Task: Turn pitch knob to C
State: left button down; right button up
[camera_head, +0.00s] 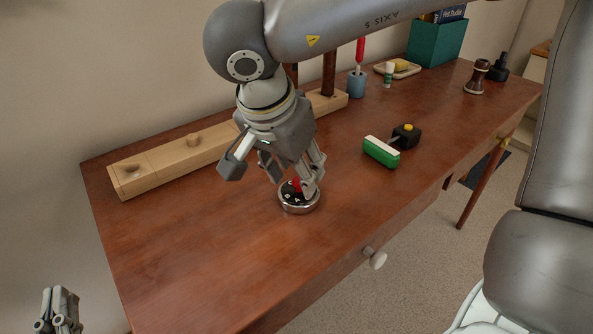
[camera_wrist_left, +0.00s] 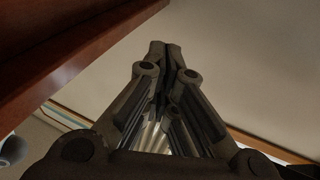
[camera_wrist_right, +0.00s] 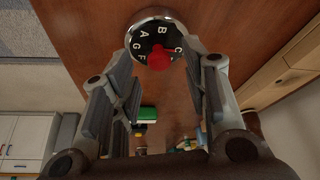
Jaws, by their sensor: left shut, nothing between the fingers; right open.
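The round pitch device (camera_head: 299,207) has a metal rim and a black face with white letters. It lies on the brown tabletop. My left gripper (camera_head: 60,296) is shut and empty, low beside the table's left end.
A long wooden bar (camera_head: 175,160) lies along the back. A green and white block (camera_head: 381,153) and a black item with a yellow top (camera_head: 406,135) stand to the right. A blue cup (camera_head: 357,84) is farther back. The tabletop left of the device is clear.

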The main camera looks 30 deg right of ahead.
jog(key=v, duration=1)
jog(key=shift+a+r, duration=0.2)
jog(key=shift+r, duration=0.15)
jog(key=shift+s, duration=0.15)
